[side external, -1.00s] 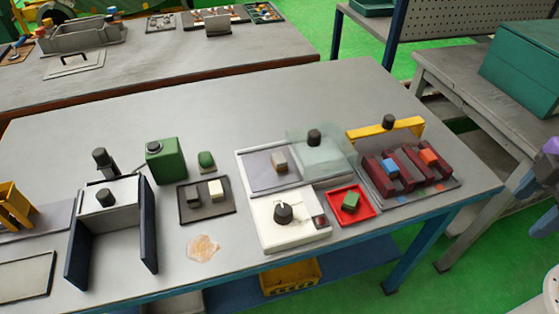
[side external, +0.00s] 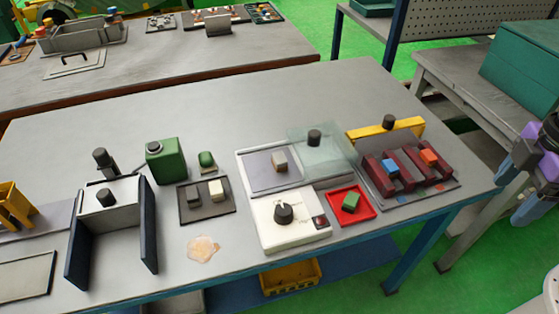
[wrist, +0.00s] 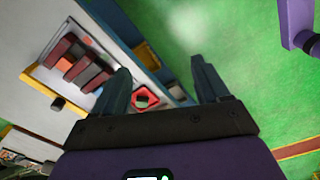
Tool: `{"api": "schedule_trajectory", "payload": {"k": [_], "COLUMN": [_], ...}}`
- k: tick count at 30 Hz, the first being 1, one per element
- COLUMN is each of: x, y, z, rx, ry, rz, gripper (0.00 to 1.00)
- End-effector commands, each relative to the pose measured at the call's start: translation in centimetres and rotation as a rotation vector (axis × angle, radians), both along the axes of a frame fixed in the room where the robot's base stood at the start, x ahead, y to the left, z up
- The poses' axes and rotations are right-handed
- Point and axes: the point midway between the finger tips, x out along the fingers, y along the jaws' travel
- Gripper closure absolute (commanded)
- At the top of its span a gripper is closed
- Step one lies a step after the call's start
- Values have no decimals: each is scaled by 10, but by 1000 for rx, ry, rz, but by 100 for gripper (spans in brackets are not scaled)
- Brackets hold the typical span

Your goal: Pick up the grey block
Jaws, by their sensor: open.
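A small grey-brown block (side external: 279,162) sits on a grey pad on the white fixture, mid-table in the side view. A darker grey block (side external: 193,194) and a cream block (side external: 216,190) sit on a dark tray to its left. I cannot tell which of the greyish blocks the task names. My gripper (side external: 508,200) is at the right edge of the side view, beyond the table's right end and far from these blocks. In the wrist view, my gripper (wrist: 160,65) is open with nothing between its fingers. No grey block is clearly visible there.
A red tray (side external: 371,212) with a green block, a maroon rack (side external: 410,172) with blue and orange blocks, a yellow bracket (side external: 372,131) and a clear panel (side external: 328,155) crowd the right half. A dark-sided stand (side external: 148,225) is at left. The back of the table is bare.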

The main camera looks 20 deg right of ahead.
Motion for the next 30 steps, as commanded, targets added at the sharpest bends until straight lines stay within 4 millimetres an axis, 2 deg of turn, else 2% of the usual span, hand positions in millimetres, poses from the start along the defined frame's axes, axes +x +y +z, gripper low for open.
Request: {"api": "schedule_trajectory", "payload": {"k": [3, 15, 24, 30], "x": [36, 155, 236, 281], "y": [39, 157, 226, 260], "z": [14, 44, 48, 42], "rx": [-3, -15, -22, -26], "ry": [-1, 0, 3, 5], "rz": [42, 193, 303, 377], "gripper": [26, 26, 26, 26]}}
